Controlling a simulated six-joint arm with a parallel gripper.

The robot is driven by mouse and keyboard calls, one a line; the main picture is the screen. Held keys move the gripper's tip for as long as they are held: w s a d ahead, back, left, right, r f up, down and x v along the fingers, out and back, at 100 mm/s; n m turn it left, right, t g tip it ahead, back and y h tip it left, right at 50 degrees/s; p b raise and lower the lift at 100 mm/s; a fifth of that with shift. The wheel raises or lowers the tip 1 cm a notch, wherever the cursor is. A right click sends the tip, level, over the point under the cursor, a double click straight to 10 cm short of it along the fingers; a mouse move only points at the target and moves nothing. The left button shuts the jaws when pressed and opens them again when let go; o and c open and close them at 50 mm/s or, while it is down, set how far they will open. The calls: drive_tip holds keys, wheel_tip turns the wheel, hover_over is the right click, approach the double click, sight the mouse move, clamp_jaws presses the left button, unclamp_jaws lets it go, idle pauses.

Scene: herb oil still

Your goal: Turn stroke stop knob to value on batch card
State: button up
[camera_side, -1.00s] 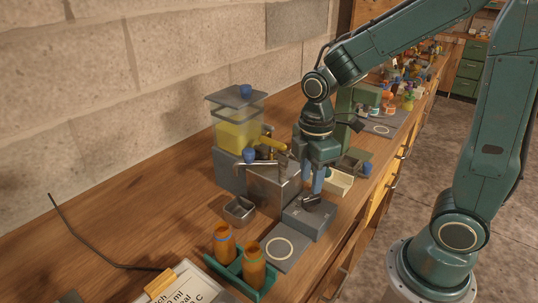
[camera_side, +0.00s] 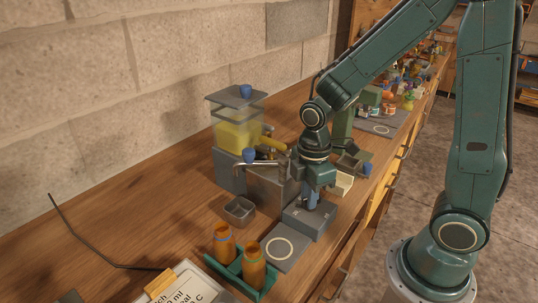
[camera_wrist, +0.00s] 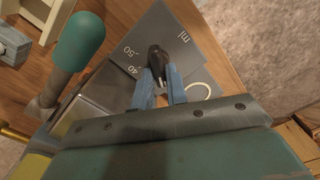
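The black stroke stop knob (camera_wrist: 157,60) stands on a grey plate (camera_wrist: 184,42) marked "ml", "50" and "40" in the wrist view. My gripper (camera_wrist: 160,75) has its two blue fingers on either side of the knob, apparently pressed against it. In the side view my gripper (camera_side: 311,203) points down at the low grey box (camera_side: 309,222) at the front of the still, hiding the knob there.
The still with yellow liquid (camera_side: 235,135) and its metal arm stand left of my gripper. Two amber bottles (camera_side: 253,265) sit in a green rack near a small square metal cup (camera_side: 239,210). In the wrist view a teal-capped handle (camera_wrist: 80,40) rises close on the left.

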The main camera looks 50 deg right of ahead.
clamp_jaws()
drive_tip(key=shift+m, duration=0.4)
drive_tip(key=m, duration=0.3)
drive_tip(key=shift+w+d, duration=0.1)
drive_tip(key=shift+w, duration=0.05)
drive_tip(key=shift+d+m, duration=0.1)
drive_tip(key=shift+m, duration=1.9)
drive_tip(key=shift+w, duration=0.1)
drive_tip(key=o, duration=0.5)
unclamp_jaws()
drive_tip(key=shift+r, duration=0.2)
